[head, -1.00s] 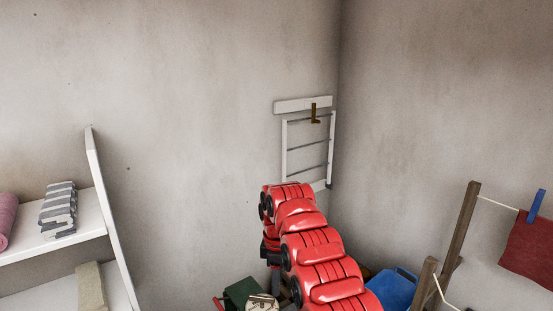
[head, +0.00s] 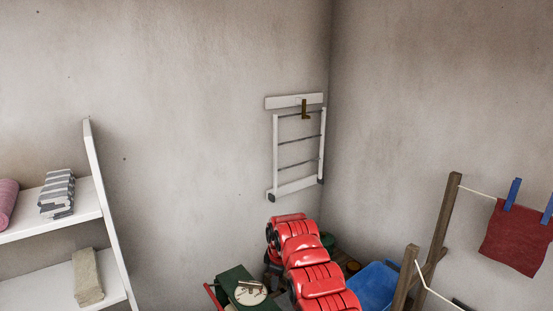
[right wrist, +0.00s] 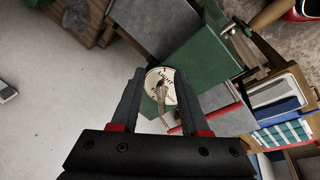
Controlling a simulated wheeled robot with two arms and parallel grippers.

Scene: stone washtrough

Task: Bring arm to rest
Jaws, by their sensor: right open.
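My right arm is red and reaches up from the bottom of the head view, bent downward at its far end. Its gripper (right wrist: 164,80) shows in the right wrist view, with two dark fingers apart and nothing held between them. Beyond the fingers lies a round white dial (right wrist: 153,80) with lettering and a pointer, next to a green box-like surface (right wrist: 205,62). In the head view the dial (head: 250,293) and green box (head: 234,277) are just left of my arm. My left gripper is in neither view.
A white rack (head: 275,150) with a brass hook (head: 305,111) hangs on the wall near the corner. White shelves (head: 60,272) with folded cloths stand at left. A blue tub (head: 372,284), wooden posts (head: 438,235) and a pegged red cloth (head: 515,240) are at right.

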